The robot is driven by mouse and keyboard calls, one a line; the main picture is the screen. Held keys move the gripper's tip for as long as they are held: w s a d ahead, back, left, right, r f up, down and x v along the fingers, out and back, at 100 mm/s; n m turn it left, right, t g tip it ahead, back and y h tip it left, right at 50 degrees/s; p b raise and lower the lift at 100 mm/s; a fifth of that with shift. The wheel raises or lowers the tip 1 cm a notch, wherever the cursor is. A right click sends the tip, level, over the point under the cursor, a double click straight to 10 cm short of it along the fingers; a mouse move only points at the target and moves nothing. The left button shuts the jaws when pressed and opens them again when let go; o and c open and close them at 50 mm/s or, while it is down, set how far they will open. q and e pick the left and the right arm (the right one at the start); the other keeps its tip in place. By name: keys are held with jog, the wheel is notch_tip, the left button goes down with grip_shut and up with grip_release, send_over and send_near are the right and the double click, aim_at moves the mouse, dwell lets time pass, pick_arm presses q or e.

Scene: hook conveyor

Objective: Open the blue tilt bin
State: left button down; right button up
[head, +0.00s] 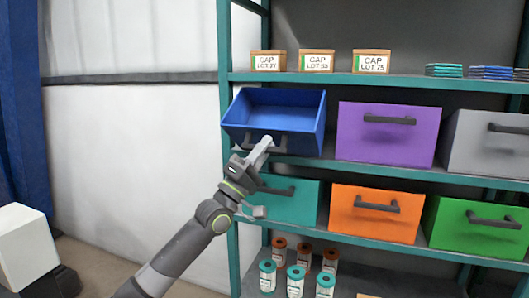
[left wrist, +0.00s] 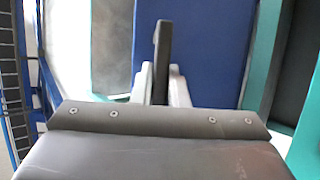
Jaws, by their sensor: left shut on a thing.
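The blue tilt bin (head: 310,124) is on the upper bin shelf at the left end. It is tilted forward, and its open top shows an empty inside. Its dark handle is on the front face. My left gripper (head: 264,146) is at the handle, and its fingers are shut on it. In the left wrist view the dark handle (left wrist: 162,50) stands between the fingers of the left gripper (left wrist: 161,80), with the blue bin front (left wrist: 205,45) behind. My right gripper is not in view.
A purple bin (head: 388,135) and a grey bin (head: 490,140) stand to the right, closed. Teal (head: 290,202), orange (head: 375,214) and green (head: 477,228) bins are below. Cap boxes (head: 316,61) sit on the top shelf. Several capped jars (head: 296,280) stand at the bottom.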

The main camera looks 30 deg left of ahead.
pick_arm(q)
jog(key=shift+s+f, duration=0.1)
jog(key=shift+f, duration=0.25)
dwell(0.4)
jog(key=c, duration=1.4)
grip_release()
jog(key=shift+c, duration=0.2)
jog(key=b+v, duration=0.1)
jog(key=v, duration=1.6)
jog(key=shift+s, duration=0.2)
